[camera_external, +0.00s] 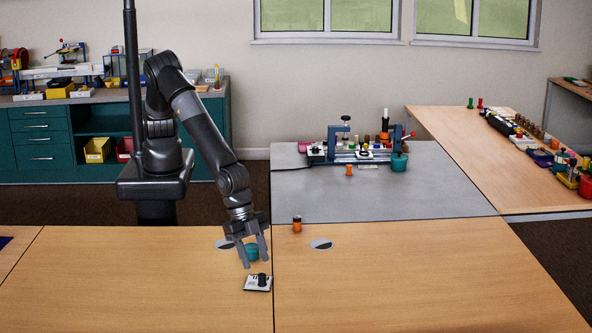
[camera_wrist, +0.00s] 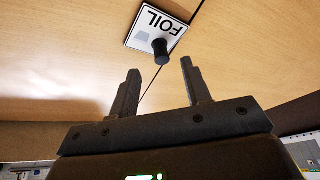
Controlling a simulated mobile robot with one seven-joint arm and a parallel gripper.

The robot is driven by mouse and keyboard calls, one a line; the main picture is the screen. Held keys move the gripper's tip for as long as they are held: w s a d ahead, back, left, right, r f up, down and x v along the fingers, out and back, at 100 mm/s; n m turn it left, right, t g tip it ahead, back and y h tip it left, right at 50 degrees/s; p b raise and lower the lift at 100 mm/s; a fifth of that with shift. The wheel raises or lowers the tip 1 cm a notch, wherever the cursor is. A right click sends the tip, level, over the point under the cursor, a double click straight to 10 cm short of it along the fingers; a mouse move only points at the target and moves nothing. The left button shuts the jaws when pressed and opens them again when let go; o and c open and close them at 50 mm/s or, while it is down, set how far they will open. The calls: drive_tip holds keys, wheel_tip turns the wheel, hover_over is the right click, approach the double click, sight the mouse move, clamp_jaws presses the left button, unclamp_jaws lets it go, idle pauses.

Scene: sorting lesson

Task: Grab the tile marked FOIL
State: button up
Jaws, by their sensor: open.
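The tile marked FOIL (camera_wrist: 150,22) is a white square plate with black letters, a grey patch and a black upright knob (camera_wrist: 161,50). In the external view the tile (camera_external: 252,284) lies flat on the wooden table, just left of the seam between two table tops. My gripper (camera_external: 255,264) is open and empty above the tile, pointing down. In the wrist view my gripper (camera_wrist: 160,75) has its two fingers spread, with the knob beyond them, near the middle of the gap. The fingers do not touch the knob there.
A teal cup (camera_external: 252,251) stands close behind my gripper. An orange and black piece (camera_external: 297,224) stands farther back on the right. A grey table (camera_external: 440,190) with a tool rig lies behind. The front table is mostly clear.

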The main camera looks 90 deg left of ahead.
sight(261, 274)
drive_tip(key=shift+x, duration=2.7)
drive_tip(key=shift+r, duration=0.1)
drive_tip(key=shift+c, duration=0.5)
clamp_jaws()
